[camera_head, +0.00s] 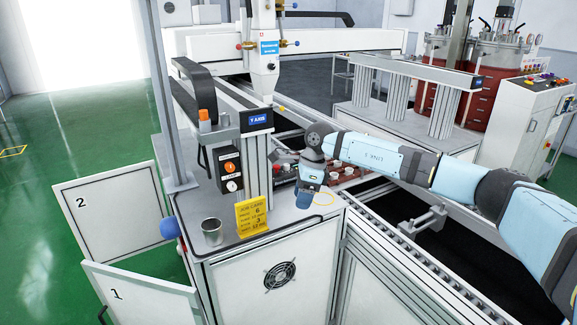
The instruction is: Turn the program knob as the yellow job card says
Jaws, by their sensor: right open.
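The yellow job card (251,216) stands on the front of the grey bench top. Its small print is hard to read; a 6 and a 3 can be made out. A dark control box (229,172) on a post behind the card carries an orange-red switch and a pale round knob (231,186); I cannot tell whether this is the program knob, nor read its setting. My right gripper (304,198) is open and low over the bench, to the right of the card and box, apart from both. My left gripper is out of view.
A metal cup (212,232) stands left of the card. Open cabinet doors (120,210) jut out at left. A roller conveyor (400,255) runs at right.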

